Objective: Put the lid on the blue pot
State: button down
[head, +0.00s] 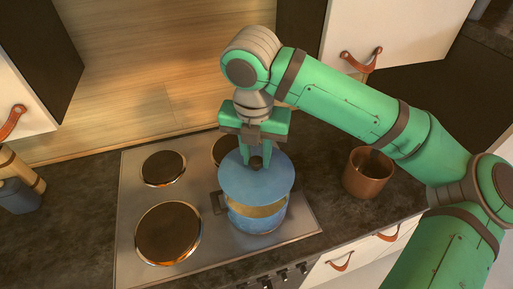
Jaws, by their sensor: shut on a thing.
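The blue pot (256,221) stands on the front right burner of the stovetop. Part of its yellowish inside shows below the lid. The blue lid (248,181) is above the pot and covers most of its opening in the head view, set toward the back. A gap shows between the lid's front edge and the pot's front rim. My gripper (257,163) points down and is shut on the lid's knob at the lid's middle. The knob is mostly hidden by the fingers. The pot's back rim is hidden under the lid.
The stovetop (190,254) has bare burners at left (168,233) and back left (163,168). A brown cup (368,174) stands on the dark counter to the right. A dark jar (17,196) is at far left. A wooden wall rises behind the stove.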

aim_at(257, 174)
jog(key=shift+f, duration=2.95)
jog(key=shift+f, duration=0.6)
jog(key=c, duration=1.3)
grip_release()
jog(key=shift+c, duration=0.2)
jog(key=shift+r, duration=0.1)
jog(key=shift+r, duration=3.4)
